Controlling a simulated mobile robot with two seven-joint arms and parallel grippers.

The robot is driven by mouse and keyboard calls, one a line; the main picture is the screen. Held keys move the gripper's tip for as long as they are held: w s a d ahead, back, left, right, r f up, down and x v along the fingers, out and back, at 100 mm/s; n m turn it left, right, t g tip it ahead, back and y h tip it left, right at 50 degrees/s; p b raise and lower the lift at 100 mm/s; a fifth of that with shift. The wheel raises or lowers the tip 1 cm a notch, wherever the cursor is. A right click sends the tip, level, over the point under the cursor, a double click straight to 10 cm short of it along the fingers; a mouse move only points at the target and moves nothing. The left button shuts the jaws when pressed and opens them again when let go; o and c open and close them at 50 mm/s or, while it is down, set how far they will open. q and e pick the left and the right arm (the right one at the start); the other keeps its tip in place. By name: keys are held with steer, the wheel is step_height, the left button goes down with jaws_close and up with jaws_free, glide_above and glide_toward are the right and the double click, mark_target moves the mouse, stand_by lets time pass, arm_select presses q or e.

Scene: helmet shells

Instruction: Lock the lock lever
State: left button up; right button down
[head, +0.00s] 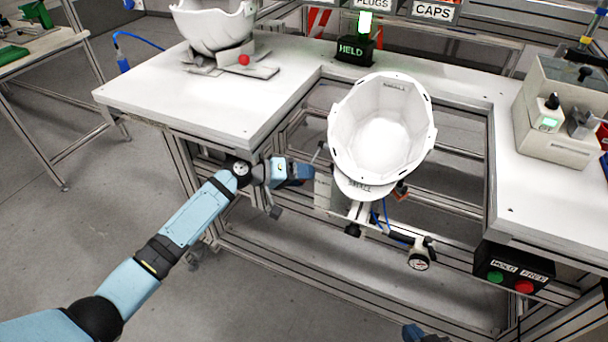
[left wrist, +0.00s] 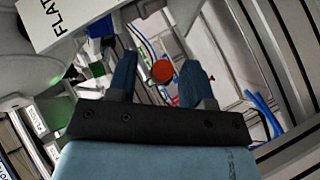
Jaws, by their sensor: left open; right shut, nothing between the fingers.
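A white helmet shell (head: 384,122) sits open side up on a fixture in the bench's cut-out. A thin grey rod (head: 318,152) stands at the fixture's left side, near my left fingertips; it may be the lock lever. In the left wrist view a round red knob (left wrist: 162,71) shows beyond and between the open fingers. I cannot tell whether it touches them. My left gripper (head: 304,172) is open and empty, left of the fixture. My right gripper (head: 412,332) shows only in part at the bottom edge, shut and empty, away from the fixture.
The white bench (head: 225,105) surrounds the cut-out. Another shell (head: 215,25) stands at the back left. A box with green and red buttons (head: 511,274) hangs at the right front. A "HELD" sign (head: 354,50) stands behind, its lamp lit green. A gauge (head: 419,261) hangs below the shell.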

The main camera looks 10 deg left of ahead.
arm_select(q)
steer(key=s+a, duration=0.3)
steer(key=a, duration=0.4)
steer(key=s+a+r, duration=0.1)
steer(key=s+a, duration=0.2)
steer(key=a, duration=0.4)
steer(key=shift+s+a+r+p, duration=0.2)
steer(key=shift+s+a+p, duration=0.1)
steer(key=shift+p, duration=0.05)
arm_select(e)
steer(key=shift+s, duration=0.1)
arm_select(q)
steer(key=shift+c, duration=0.4)
arm_select(e)
steer(key=shift+r, duration=0.1)
